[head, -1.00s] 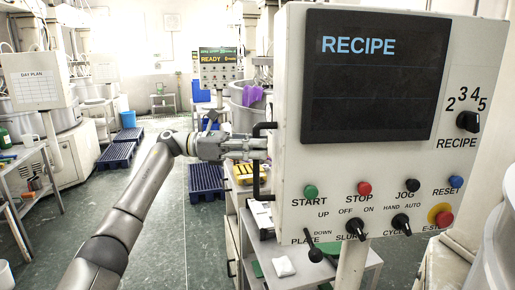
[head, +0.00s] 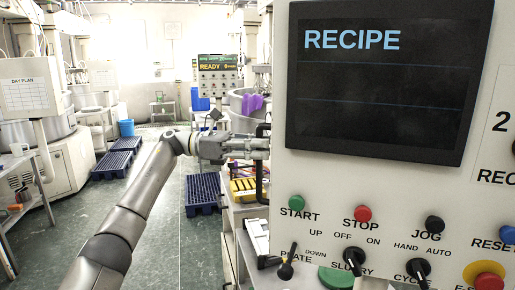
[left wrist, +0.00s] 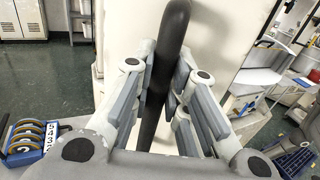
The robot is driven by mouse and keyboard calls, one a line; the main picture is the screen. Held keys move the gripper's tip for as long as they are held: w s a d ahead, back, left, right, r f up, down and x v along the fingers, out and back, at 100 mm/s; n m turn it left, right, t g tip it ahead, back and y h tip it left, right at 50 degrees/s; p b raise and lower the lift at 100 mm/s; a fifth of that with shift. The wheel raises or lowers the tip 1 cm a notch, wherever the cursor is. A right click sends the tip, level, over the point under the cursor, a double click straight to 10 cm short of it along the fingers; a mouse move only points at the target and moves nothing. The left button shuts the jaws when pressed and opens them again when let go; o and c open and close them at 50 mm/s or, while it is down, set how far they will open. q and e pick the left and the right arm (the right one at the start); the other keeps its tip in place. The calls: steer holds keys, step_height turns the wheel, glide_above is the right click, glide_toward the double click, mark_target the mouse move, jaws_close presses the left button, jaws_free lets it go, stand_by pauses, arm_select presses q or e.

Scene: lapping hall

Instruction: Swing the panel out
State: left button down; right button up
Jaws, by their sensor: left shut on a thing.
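The panel (head: 335,188) is a white control box with a dark RECIPE screen (head: 390,82) and several coloured buttons and knobs. It fills the right of the head view and runs out past the right edge. A black bar handle (head: 261,186) stands on its left side. My left gripper (head: 262,147) is shut on this handle. In the left wrist view the handle (left wrist: 174,45) passes upright between the fingers of my left gripper (left wrist: 163,85), with the panel's pale side behind it. My right gripper is not in view.
A bench with a yellow rack (head: 243,190) stands behind and below the handle. Blue slatted pallets (head: 203,193) lie on the green floor. Another machine with a READY display (head: 218,77) stands further back. The floor left of my arm is mostly clear.

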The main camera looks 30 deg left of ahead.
arm_select(q)
steer(key=shift+a+r, duration=0.15)
steer(key=shift+r, duration=0.1)
steer(key=c, duration=1.8)
jaws_free()
steer(key=shift+w, duration=0.1)
steer(key=o, duration=0.4)
steer(key=shift+w+f, duration=0.25)
steer(key=shift+w, duration=0.15)
steer(key=shift+s, duration=0.2)
steer(key=v, duration=1.1)
steer(key=shift+s+a, duration=0.2)
steer(key=shift+a, duration=0.05)
